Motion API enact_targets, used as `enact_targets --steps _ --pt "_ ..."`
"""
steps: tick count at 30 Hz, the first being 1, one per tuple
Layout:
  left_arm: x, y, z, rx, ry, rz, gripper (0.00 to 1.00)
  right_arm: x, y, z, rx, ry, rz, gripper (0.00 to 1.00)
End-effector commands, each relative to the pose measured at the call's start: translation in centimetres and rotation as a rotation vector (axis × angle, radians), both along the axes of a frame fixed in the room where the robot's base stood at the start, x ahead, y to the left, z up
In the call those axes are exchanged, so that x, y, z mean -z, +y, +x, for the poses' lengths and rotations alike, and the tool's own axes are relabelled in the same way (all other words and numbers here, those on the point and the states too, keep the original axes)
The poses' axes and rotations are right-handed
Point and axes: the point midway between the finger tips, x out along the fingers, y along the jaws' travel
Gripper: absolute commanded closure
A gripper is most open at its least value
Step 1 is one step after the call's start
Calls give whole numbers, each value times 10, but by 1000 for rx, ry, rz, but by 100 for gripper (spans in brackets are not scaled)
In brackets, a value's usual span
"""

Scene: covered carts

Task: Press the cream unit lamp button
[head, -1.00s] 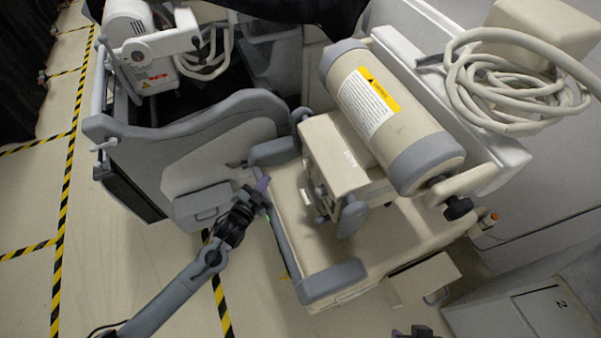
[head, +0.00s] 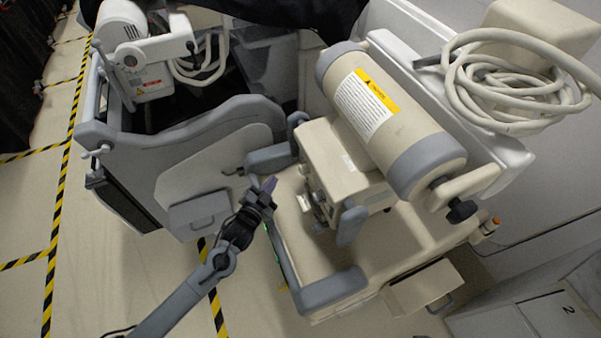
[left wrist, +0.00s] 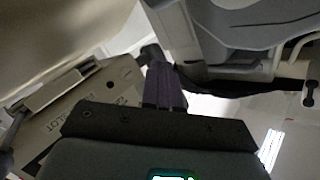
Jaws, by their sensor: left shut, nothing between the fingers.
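The cream unit (head: 400,130) has a cream cylinder with grey ends and a yellow warning label. Below the cylinder is a cream box (head: 340,160) with grey handles and small knobs on its left face. I cannot pick out the lamp button for certain. My left gripper (head: 268,186) is shut and empty, with purple fingertips, just left of the box and near the grey edge rail. In the left wrist view its shut fingers (left wrist: 165,88) point away from me, beside a cream panel (left wrist: 85,112) with partly hidden lettering that includes "SLOT". No contact is visible. My right gripper is not in view.
A grey cart (head: 190,145) with a white device (head: 135,60) stands at the left. Coiled cable (head: 510,95) lies on the cream unit's right. An open cream drawer (head: 420,287) sticks out at the lower right. Floor with striped tape (head: 55,220) is clear at the left.

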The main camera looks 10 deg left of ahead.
Motion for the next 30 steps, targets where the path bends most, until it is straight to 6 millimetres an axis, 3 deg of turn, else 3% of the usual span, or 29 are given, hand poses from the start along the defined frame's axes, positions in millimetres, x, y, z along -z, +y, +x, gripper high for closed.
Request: enact_targets --steps 6,13,30 --pt "3 -23 17 0 -1 -1 100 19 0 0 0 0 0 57" --pt "1 -39 28 1 1 0 100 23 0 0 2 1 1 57" --pt "0 -47 34 0 1 0 100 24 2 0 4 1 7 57"
